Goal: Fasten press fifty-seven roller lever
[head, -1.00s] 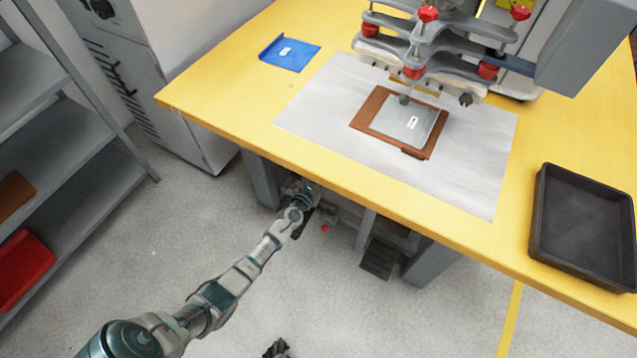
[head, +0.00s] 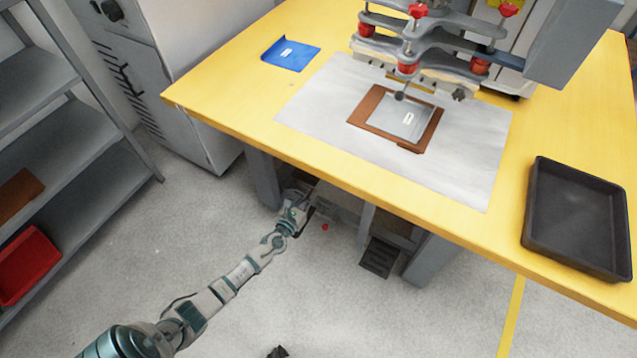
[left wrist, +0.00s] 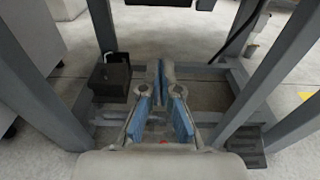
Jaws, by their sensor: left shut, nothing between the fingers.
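My left gripper (head: 300,196) reaches under the table's front edge, beside the press's lower frame, in the head view. In the left wrist view, its two blue-padded fingers (left wrist: 161,72) are shut with nothing between them. I cannot make out a roller lever for certain. A black box (left wrist: 111,78) sits on the lower frame, left of the fingers and apart from them. A small red part (head: 325,227) shows below right of the gripper. A dark shape (head: 277,352) at the bottom edge seems to be part of my right gripper; its fingers cannot be read.
The yellow table (head: 225,105) carries the press (head: 425,50), a brown fixture (head: 372,121), a blue piece (head: 291,53) and a black tray (head: 577,260). Grey legs (left wrist: 38,75) flank the left gripper. A dark pedal (head: 378,257) stands right. Open floor lies in front.

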